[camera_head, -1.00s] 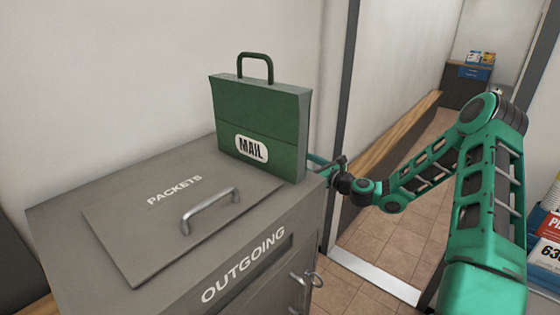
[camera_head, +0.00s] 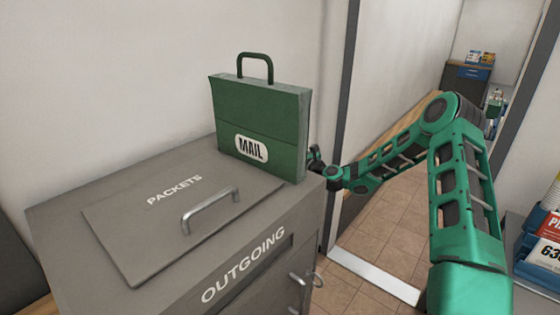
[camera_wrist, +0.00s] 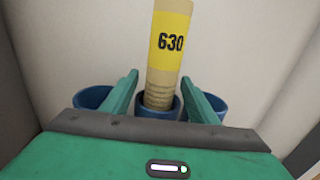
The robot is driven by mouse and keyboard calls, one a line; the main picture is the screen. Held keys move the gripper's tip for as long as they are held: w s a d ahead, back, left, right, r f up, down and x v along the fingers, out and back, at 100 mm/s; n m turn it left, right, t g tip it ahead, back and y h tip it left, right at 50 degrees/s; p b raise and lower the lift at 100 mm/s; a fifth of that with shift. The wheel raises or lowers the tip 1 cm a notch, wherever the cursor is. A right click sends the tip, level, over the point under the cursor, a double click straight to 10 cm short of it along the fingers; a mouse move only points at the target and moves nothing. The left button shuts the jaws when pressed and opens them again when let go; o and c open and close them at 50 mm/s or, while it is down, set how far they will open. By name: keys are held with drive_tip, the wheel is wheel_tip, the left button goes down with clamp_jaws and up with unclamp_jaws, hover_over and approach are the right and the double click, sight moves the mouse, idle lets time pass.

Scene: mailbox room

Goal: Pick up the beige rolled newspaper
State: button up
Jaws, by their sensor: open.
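The beige rolled newspaper (camera_wrist: 163,62) stands upright in the wrist view, with a yellow band marked 630. Its lower end sits in the middle blue round holder (camera_wrist: 171,113). My gripper (camera_wrist: 159,77) is open, with one green finger on each side of the roll. No clear contact between the fingers and the roll shows. In the head view the green MAIL case (camera_head: 262,125) hides the fingers and the newspaper; only my wrist shows at its right edge.
More blue holders stand at left (camera_wrist: 92,97) and right (camera_wrist: 217,104) of the roll, beside a pale wall. The grey OUTGOING box (camera_head: 100,270) bears the MAIL case. A doorway with a metal sill (camera_head: 372,276) and tiled floor lies to the right.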

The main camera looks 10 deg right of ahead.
drive_tip(key=c, duration=1.2)
